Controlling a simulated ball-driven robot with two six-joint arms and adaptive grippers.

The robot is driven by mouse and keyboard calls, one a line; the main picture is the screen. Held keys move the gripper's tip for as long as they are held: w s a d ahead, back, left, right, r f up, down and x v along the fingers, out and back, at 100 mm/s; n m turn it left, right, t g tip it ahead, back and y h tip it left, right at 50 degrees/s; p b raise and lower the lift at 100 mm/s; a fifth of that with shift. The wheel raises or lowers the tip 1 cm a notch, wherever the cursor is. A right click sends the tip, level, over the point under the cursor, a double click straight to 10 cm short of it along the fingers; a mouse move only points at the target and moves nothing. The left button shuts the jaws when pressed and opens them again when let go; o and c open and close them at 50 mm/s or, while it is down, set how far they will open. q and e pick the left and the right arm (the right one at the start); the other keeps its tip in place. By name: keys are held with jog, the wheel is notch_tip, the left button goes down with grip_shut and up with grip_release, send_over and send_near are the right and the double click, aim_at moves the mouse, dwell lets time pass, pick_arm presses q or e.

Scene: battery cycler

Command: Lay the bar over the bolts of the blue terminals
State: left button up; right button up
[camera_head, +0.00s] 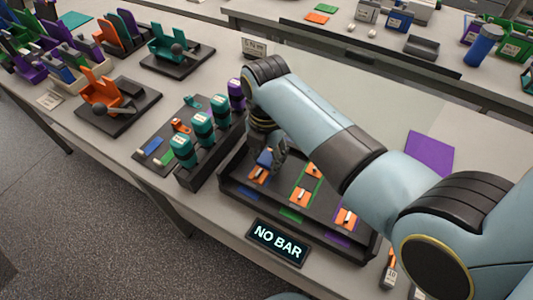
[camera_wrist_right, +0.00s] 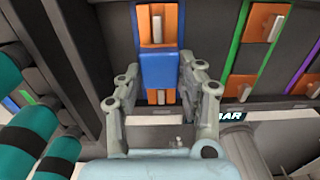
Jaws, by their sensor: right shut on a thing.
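My right gripper (camera_head: 267,160) is over the left part of the dark terminal tray (camera_head: 325,243). It is shut on a blue bar (camera_head: 264,156), which also shows between the fingers in the right wrist view (camera_wrist_right: 159,70). The blue terminals are orange blocks with pale bolts, framed in blue. In the wrist view one (camera_wrist_right: 172,22) is above the bar and the other (camera_wrist_right: 153,97) below it, partly hidden. The bar lies between them in this view; I cannot tell whether it touches either bolt. My left gripper is not in view.
Green- and purple-marked terminals (camera_head: 303,195) lie to the right. A rack of teal cylinders (camera_head: 203,125) stands close on the left, beside a parts mat (camera_head: 155,165). A sign (camera_head: 278,243) at the front reads "NO BAR". A purple sheet (camera_head: 430,153) lies behind my right arm.

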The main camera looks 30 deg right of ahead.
jog(key=shift+f, duration=0.1)
jog(key=o, duration=1.3)
notch_tip(320, 180, up, 12)
